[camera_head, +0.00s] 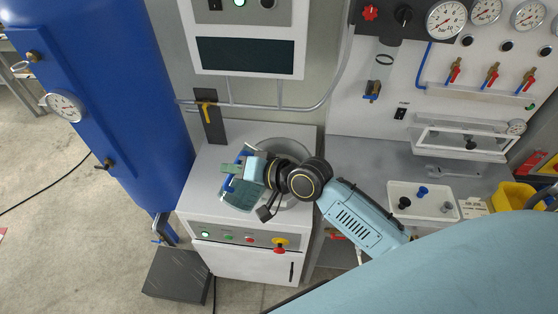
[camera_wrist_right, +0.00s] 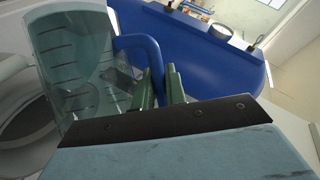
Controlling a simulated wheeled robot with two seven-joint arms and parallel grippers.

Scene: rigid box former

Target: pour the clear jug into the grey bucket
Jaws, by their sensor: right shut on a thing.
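The clear jug (camera_head: 238,196) is teal-tinted with a blue handle, over the left part of the white cabinet's top. It shows at upper left in the right wrist view (camera_wrist_right: 72,55), with dark marks on its wall. My right gripper (camera_head: 238,170) has green fingers shut on the jug's blue handle (camera_wrist_right: 152,55). I cannot tell whether the jug touches the cabinet top. A round grey rim (camera_head: 298,146), perhaps the grey bucket, lies right of the jug, partly hidden by my right wrist. A round dark opening (camera_wrist_right: 28,128) shows left of the jug in the wrist view. My left gripper is not in view.
The white cabinet (camera_head: 205,190) has buttons and a red-yellow knob on its front. A blue tank (camera_head: 115,90) stands close on the left. A control panel (camera_head: 246,56) hangs above. A white tray (camera_head: 425,212) with small parts is on the grey bench at right.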

